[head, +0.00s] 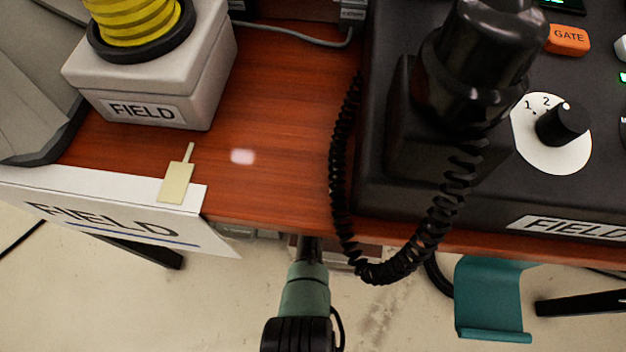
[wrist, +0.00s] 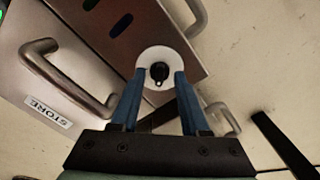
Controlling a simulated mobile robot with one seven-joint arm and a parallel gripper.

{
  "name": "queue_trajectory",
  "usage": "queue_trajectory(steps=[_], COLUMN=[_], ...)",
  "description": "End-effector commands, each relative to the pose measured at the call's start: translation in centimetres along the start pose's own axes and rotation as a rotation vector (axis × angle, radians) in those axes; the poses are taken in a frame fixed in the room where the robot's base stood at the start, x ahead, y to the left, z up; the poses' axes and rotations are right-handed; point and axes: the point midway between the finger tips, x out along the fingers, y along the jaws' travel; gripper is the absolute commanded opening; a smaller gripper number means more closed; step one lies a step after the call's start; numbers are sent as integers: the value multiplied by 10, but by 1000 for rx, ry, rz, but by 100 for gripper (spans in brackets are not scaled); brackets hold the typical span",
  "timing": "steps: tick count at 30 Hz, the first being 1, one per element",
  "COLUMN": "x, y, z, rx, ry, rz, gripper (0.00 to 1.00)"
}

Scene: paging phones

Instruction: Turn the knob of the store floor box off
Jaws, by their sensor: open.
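In the wrist view the store floor box shows a brown face (wrist: 112,52) and a grey face with a STORE label (wrist: 47,112). Its small black knob (wrist: 159,71) sits on a round white dial plate near the edge of the brown face. My gripper (wrist: 157,76) is open, its two blue fingers pointing at the dial with the knob between their tips. I cannot tell whether the fingers touch the knob. The dial's markings are not readable. In the head view my arm reaches under the table edge, and the gripper and knob are hidden there.
Grey handles (wrist: 65,75) stick out near the fingers in the wrist view. In the head view the wooden table (head: 270,120) overhangs my arm. A coiled black cord (head: 342,160) hangs over its edge, just right of my arm. A teal bracket (head: 488,300) is farther right.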

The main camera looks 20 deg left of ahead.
Motion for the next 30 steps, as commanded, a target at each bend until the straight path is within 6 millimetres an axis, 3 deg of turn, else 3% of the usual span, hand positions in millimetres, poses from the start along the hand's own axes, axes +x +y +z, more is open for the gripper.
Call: queue_trajectory(steps=[15, 21, 30], x=[-100, -118, -122], y=[0, 0, 0], z=[0, 0, 0], rx=[0, 0, 0], ry=[1, -1, 0], rz=[1, 0, 0], gripper=[45, 45, 45])
